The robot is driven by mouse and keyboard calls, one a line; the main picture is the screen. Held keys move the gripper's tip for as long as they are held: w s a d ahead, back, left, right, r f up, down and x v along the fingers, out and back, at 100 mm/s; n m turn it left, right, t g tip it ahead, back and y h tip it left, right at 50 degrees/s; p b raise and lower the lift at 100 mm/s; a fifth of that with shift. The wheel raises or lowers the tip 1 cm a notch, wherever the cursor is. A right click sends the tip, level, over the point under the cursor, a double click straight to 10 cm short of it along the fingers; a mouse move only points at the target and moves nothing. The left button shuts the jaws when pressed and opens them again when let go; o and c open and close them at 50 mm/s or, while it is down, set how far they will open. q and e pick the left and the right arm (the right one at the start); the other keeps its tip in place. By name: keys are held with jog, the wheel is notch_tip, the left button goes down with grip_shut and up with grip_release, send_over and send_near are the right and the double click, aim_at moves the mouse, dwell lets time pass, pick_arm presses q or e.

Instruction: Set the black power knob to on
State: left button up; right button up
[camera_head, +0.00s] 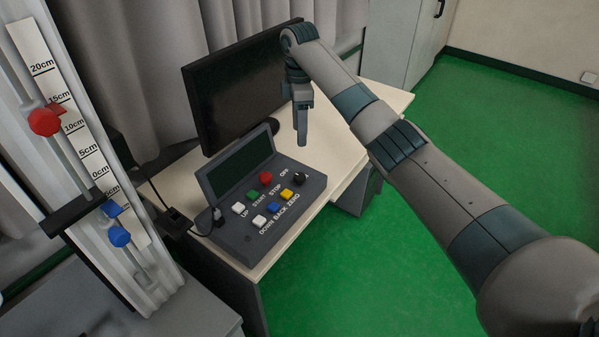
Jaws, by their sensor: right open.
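The black power knob (300,179) is at the right end of the grey control box (234,251), beside the OFF label. I cannot tell its exact setting from its shape. My right gripper (302,142) points down above and behind the knob, in front of the monitor, apart from the box. Its fingers overlap in this view and hold nothing that I can see. My left gripper is out of view.
The box has several coloured buttons (266,178) and a raised screen (240,163). A black monitor (240,85) stands behind it on the pale desk (345,150). A drop tower (75,130) with a scale stands at left. Green floor (400,260) is clear at right.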

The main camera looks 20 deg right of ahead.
jog(key=p, duration=0.2)
send_near(300, 176)
notch_tip(300, 176, down, 7)
jog(key=shift+f+p, duration=0.2)
jog(key=shift+p, duration=0.25)
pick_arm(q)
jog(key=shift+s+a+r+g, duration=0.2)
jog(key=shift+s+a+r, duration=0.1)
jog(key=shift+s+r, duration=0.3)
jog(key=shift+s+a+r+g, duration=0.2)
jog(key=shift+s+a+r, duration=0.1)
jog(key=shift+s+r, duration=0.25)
pick_arm(e)
jog(key=shift+f, duration=0.6)
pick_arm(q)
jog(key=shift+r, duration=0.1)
pick_arm(e)
jog(key=c, duration=1.1)
jog(key=shift+o, duration=0.2)
